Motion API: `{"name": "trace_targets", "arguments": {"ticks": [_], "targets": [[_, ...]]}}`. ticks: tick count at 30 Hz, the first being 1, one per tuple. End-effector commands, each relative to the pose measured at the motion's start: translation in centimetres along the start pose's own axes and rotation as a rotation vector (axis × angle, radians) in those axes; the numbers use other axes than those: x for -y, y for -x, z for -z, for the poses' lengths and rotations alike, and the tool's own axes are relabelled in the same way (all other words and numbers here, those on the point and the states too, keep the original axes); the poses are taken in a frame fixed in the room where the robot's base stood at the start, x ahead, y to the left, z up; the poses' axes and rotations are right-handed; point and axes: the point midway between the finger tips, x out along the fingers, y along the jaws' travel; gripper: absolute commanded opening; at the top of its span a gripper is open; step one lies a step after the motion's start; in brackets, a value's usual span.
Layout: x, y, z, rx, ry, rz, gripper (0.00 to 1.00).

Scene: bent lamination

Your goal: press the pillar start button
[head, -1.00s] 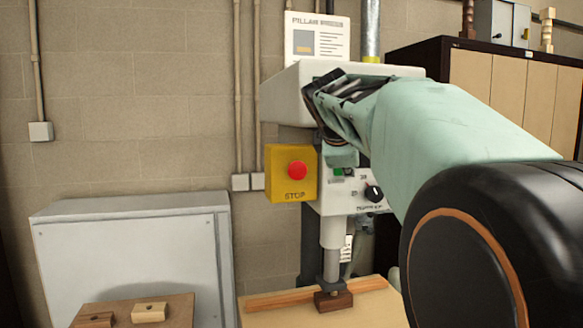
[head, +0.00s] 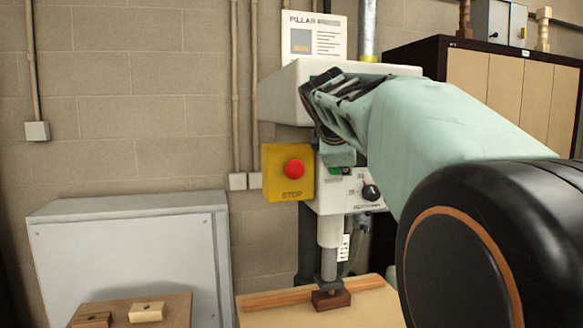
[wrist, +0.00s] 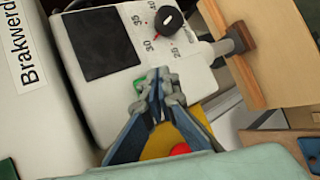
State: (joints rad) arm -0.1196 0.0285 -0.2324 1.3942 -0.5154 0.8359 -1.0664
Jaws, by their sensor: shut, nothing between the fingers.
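The pillar machine's white control head (head: 285,97) stands against the wall, with a control panel below it. A small green button (head: 335,171) shows on the panel just below my gripper, partly hidden. In the wrist view the green button (wrist: 139,84) shows beside and partly behind my fingertips. My gripper (wrist: 153,82) is shut and empty, pointing at the panel. I cannot tell whether the fingertips touch the button. In the head view my gripper (head: 330,112) covers part of the machine's front.
A yellow box (head: 274,184) with a red stop button (head: 294,169) sits left of the panel; the stop button (wrist: 180,149) also shows in the wrist view. A black dial (head: 371,192) is at right. A wood block (head: 331,299) lies under the spindle.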

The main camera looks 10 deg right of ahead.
Motion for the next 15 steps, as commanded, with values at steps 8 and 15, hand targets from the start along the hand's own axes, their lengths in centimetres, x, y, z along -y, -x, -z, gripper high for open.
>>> {"name": "trace_targets", "arguments": {"ticks": [8,15], "targets": [[-0.32,-0.24,0.21,0.0,0.0,0.001,0.0],[-0.46,-0.58,0.45,0.0,0.0,-0.001,0.0]]}}
